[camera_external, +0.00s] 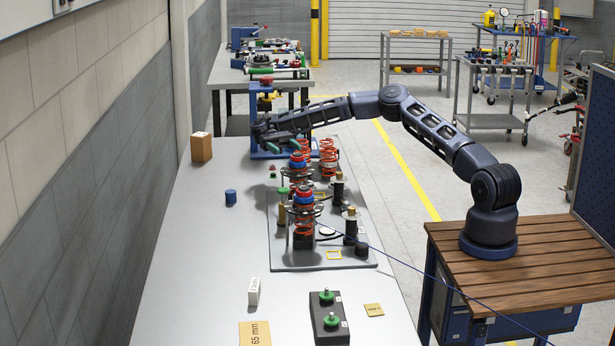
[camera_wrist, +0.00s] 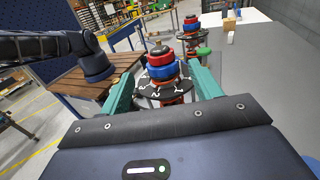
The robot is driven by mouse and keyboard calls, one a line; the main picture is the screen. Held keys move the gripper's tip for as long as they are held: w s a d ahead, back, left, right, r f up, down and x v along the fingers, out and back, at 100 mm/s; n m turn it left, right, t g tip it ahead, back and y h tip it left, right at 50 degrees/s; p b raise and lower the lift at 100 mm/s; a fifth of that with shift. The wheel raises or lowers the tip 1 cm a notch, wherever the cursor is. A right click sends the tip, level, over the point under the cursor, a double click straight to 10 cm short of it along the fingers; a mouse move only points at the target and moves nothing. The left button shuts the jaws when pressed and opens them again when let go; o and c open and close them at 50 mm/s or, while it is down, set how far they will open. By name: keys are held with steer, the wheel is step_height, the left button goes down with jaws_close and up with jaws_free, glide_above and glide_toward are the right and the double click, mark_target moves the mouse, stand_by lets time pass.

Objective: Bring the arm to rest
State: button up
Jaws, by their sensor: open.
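My dark blue arm runs from its base (camera_external: 488,228) on the wooden-topped cart across to the far end of the grey table. My gripper (camera_external: 284,146) is there, above table height near a blue frame, with its teal fingers apart. In the wrist view my gripper (camera_wrist: 162,75) is open. A spring assembly with red and blue rings (camera_wrist: 162,68) shows beyond and between the fingers. Whether it is within their reach I cannot tell. No held thing shows. A second ringed assembly (camera_wrist: 191,28) stands farther back.
Spring assemblies (camera_external: 304,215) stand on a grey plate (camera_external: 290,262) on the table (camera_external: 190,260). The blue frame (camera_external: 262,105) is close to my gripper. A cardboard box (camera_external: 201,148), a blue cylinder (camera_external: 231,197) and a black block (camera_external: 329,318) with green knobs stand around. The table's left-middle is mostly clear.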

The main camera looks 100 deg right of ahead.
steer(key=shift+a, duration=0.1)
